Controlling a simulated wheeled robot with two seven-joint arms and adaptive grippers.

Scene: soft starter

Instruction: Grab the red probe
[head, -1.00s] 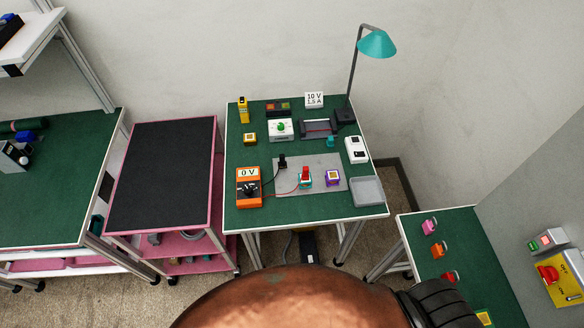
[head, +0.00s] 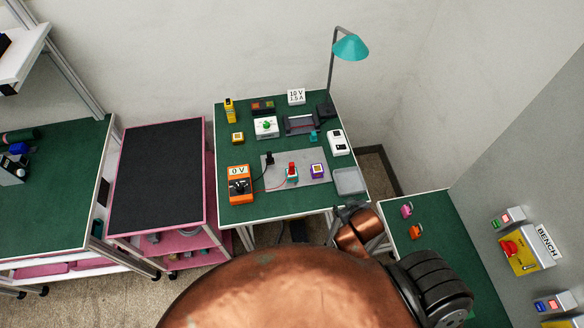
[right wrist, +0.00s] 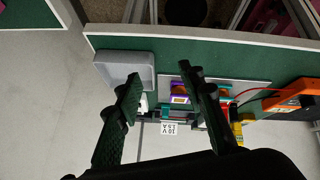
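The red probe (head: 292,168) stands upright in a teal-and-white holder on the grey mat (head: 318,159) of the green bench. A red wire links it to the orange meter (head: 239,186) reading 0 V. My right gripper (head: 346,210) is at the bench's front right corner, apart from the probe. In the right wrist view my right gripper (right wrist: 160,76) has its fingers spread with nothing held. The red probe (right wrist: 225,96) shows there beyond the right-hand finger, partly hidden. My left gripper is not in view.
A black probe (head: 269,158) stands left of the red one, and a purple block (head: 317,170) right of it. A grey tray (head: 349,181) sits at the front right corner. A teal lamp (head: 350,47) rises at the back. A side table (head: 440,235) and wall switches are at the right.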

